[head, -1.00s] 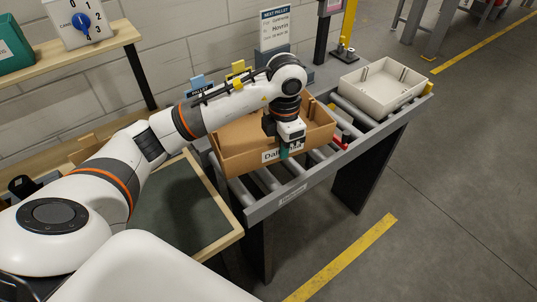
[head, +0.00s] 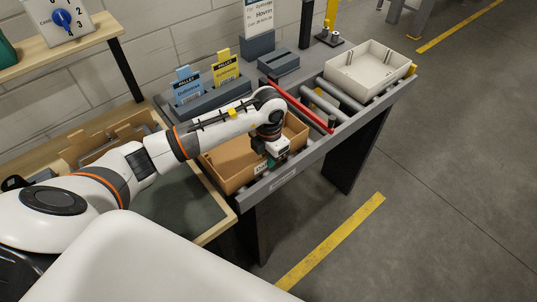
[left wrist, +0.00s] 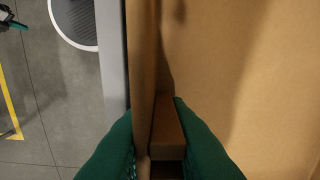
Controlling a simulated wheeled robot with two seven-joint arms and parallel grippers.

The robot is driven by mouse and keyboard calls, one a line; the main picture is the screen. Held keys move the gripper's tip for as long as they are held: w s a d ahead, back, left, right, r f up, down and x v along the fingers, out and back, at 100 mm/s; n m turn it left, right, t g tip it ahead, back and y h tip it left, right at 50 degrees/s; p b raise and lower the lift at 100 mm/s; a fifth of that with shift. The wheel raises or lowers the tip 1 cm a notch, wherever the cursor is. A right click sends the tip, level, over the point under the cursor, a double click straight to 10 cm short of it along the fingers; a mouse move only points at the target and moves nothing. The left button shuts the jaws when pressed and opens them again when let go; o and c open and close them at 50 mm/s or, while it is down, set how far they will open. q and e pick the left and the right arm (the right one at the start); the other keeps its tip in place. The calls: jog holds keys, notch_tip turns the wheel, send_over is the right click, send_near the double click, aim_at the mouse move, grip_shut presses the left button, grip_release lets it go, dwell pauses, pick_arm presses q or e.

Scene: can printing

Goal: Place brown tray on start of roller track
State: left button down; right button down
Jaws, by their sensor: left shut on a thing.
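The brown tray (head: 226,162) is an open cardboard-coloured box at the left end of the roller track (head: 322,152). It appears to sit on the rollers, but my arm hides part of it and its underside is hidden. My left gripper (head: 272,159) is shut on the tray's front wall, next to its white label. The left wrist view shows the green fingers (left wrist: 157,150) on either side of the wall, with the tray's brown inside to the right. A small teal and dark part at that view's upper left edge looks like my right gripper (left wrist: 10,22); its jaws are unclear.
A red bar (head: 300,104) crosses the track right of the tray. A pale tray (head: 368,68) sits at the far right end. Blue and yellow pallet cards (head: 226,69) stand in a holder behind. A wood-edged table (head: 215,232) adjoins the track's left end.

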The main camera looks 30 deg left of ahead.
pick_arm(q)
jog(key=shift+f, duration=0.2)
jog(key=c, duration=1.4)
grip_release()
jog(key=shift+r, duration=0.1)
jog(key=shift+r, duration=0.1)
notch_tip(320, 180, up, 12)
jog(key=b, duration=0.3)
